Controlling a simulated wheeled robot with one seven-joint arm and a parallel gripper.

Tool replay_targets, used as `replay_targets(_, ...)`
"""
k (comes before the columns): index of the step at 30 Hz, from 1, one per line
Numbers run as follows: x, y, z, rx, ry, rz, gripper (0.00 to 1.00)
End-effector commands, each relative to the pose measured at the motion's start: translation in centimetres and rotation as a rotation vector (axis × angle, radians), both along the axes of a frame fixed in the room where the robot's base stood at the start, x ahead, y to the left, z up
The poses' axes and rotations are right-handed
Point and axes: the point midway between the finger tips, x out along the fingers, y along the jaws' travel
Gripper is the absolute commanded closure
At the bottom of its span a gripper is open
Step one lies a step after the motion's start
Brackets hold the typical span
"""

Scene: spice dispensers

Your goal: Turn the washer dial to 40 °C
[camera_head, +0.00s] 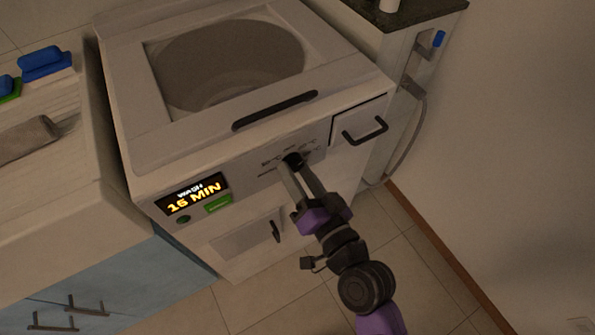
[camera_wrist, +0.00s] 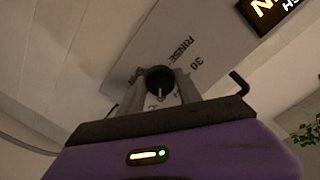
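The washer (camera_head: 150,145) is a white machine with a round lid opening on top and a sloped front panel. Its black round dial (camera_wrist: 159,79) bears a white pointer line, which points down in the wrist view. The printed labels "RINSE" and "30" show beside the dial; other labels are hidden or too small to read. The dial also shows in the head view (camera_head: 294,159). My gripper (camera_wrist: 161,82) has its two grey fingers spread, one on each side of the dial. Narrow gaps seem to show, but I cannot tell for certain whether a finger touches it.
A lit display (camera_head: 192,194) reads "16 MIN", above a green button (camera_head: 218,204). A dark handle bar (camera_head: 275,110) runs above the dial, and a drawer handle (camera_head: 365,131) is to its right. A counter (camera_head: 50,180) stands left; floor (camera_head: 270,297) is clear in front.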

Motion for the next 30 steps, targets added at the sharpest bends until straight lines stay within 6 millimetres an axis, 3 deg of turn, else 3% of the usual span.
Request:
replay_targets(1, 0.0, -0.1, 0.0, 0.000, 0.000, -0.001, 0.48)
replay_targets(3, 0.0, 0.0, 0.0, -0.001, 0.000, -0.001, 0.38)
replay_targets(14, -0.3, -0.2, -0.1, -0.001, 0.001, 0.000, 0.38)
replay_targets(30, -6.2, -3.9, 0.2, 0.000, 0.000, -0.001, 0.38)
